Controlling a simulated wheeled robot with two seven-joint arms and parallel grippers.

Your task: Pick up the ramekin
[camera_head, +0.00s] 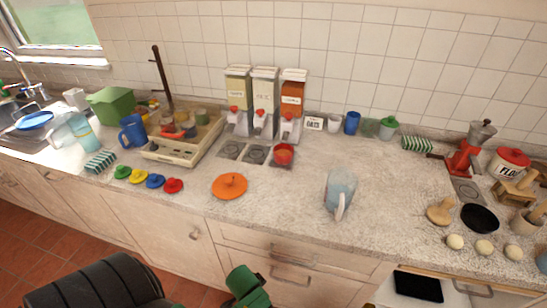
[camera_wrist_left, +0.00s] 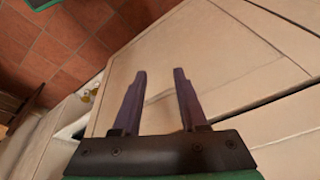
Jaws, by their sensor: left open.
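A small red round dish (camera_head: 284,153) sits under the right-hand dispenser on the counter (camera_head: 290,195). It is the likeliest ramekin, but its shape is too small to be sure. My left gripper (camera_wrist_left: 160,72) shows in the left wrist view, open with nothing between its fingers. Its fingers point toward a pale cabinet front (camera_wrist_left: 225,60), below the counter and well away from the dish. A green and black part of my arm shows at the bottom of the head view. My right gripper is not in view.
Three dispensers (camera_head: 264,100) stand behind the dish. An orange lid (camera_head: 229,186) lies in front of it, to the left. A clear pitcher (camera_head: 340,188) stands to the right, with bare counter between. Colored lids (camera_head: 154,181) line the left front edge.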

